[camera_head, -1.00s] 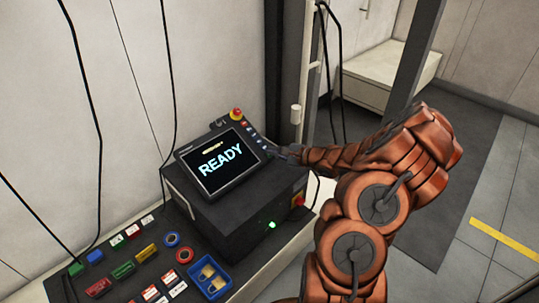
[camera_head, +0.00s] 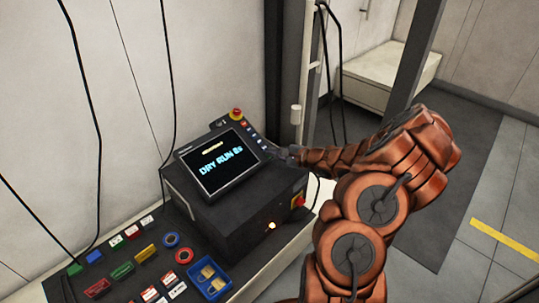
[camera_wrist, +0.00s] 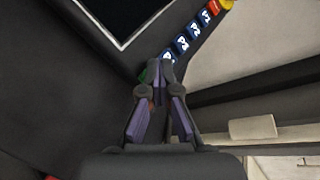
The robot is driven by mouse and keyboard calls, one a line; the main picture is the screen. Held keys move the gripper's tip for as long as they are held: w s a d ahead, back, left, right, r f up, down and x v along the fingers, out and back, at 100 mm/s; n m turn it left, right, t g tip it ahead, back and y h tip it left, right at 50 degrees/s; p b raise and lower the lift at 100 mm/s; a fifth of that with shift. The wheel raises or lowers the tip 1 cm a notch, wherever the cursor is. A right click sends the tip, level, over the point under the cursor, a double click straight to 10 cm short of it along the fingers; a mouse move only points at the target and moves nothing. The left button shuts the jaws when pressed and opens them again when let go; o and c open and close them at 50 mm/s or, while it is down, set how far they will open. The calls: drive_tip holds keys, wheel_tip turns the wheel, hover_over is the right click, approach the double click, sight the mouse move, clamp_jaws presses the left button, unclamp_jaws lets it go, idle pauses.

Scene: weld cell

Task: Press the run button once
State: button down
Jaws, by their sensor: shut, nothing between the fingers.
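The controller box (camera_head: 240,210) carries a tilted screen (camera_head: 222,163) that reads "DRY RUN 8s". A column of small buttons (camera_head: 254,136) runs along the screen's right side; several blue ones and a red one show in the wrist view (camera_wrist: 190,40). My gripper (camera_head: 277,153) is shut and empty at the lower end of this column. In the wrist view, its fingertips (camera_wrist: 160,70) are close to the panel, beside a small green patch (camera_wrist: 144,76), perhaps the run button, partly hidden by them. I cannot tell whether they touch it.
A red emergency stop knob (camera_head: 236,113) stands above the buttons. A blue tray (camera_head: 222,284) and several coloured parts lie on the dark bench. A post stands behind the box.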

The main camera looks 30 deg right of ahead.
drive_tip(key=shift+s+d+r+p, duration=0.1)
drive_tip(key=shift+s+r+p, duration=0.3)
drive_tip(key=shift+r, duration=0.35)
drive_tip(key=r+p, duration=0.1)
drive_tip(key=s+r, duration=0.1)
drive_tip(key=r, duration=0.1)
drive_tip(key=s+r+p, duration=0.1)
drive_tip(key=shift+s+d+r+p, duration=0.1)
drive_tip(key=shift+d+r+p, duration=0.15)
drive_tip(key=shift+p, duration=0.05)
idle(0.9)
